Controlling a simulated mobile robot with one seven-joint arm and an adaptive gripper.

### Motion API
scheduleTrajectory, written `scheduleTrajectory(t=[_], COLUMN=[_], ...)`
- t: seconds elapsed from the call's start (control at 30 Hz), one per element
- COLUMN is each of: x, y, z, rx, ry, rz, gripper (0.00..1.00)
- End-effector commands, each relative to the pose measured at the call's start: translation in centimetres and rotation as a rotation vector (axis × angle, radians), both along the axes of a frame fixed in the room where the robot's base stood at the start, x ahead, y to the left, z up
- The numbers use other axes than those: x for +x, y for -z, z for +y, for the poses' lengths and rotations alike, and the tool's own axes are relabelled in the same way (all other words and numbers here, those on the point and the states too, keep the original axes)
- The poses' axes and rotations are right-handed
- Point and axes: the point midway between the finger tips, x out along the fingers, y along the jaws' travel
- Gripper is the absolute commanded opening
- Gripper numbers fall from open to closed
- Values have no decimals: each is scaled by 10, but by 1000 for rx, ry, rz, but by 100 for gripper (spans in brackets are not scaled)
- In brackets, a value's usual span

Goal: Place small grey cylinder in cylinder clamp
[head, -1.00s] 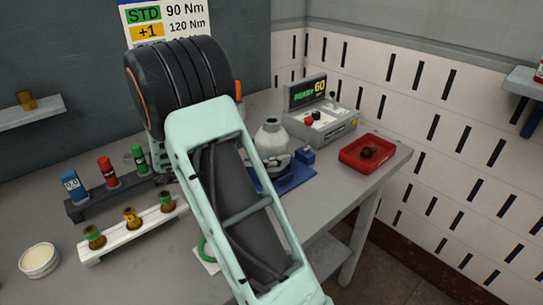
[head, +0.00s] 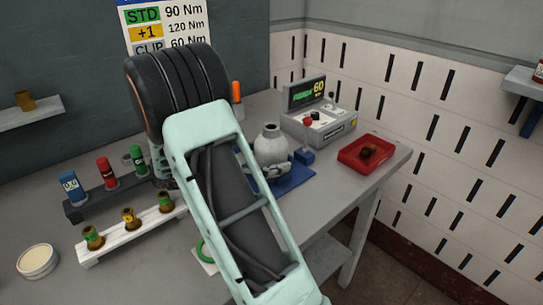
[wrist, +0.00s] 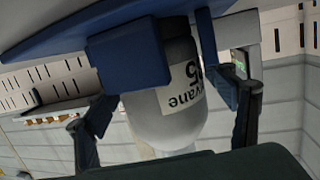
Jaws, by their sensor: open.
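The small grey cylinder (head: 270,143) stands upright on the blue base of the cylinder clamp (head: 292,180) on the workbench. In the wrist view, which is upside down, the grey cylinder (wrist: 165,110) with its printed label is in the middle. The clamp's blue block (wrist: 128,55) is close against its side and hides part of it. My gripper (wrist: 161,100) is open, with one finger on each side of the cylinder and visible gaps between. In the head view my arm partly hides the clamp and the gripper. I cannot tell whether the clamp grips the cylinder.
A control box (head: 320,125) with a display stands behind the clamp. A red tray (head: 374,154) holding a dark part is at the right. A dark rack (head: 110,198) with coloured cans and a white rack (head: 135,232) with brass fittings are at the left.

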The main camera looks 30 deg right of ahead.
Motion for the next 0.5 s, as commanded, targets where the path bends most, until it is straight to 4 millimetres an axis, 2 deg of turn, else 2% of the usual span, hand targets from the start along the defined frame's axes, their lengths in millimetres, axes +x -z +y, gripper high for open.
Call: scheduleTrajectory(t=[0.17,0.5], x=[3,7], y=[-5,-20], z=[14,84], rx=[4,3], ry=[-9,-8], rz=[-1,-1], gripper=[80,80])
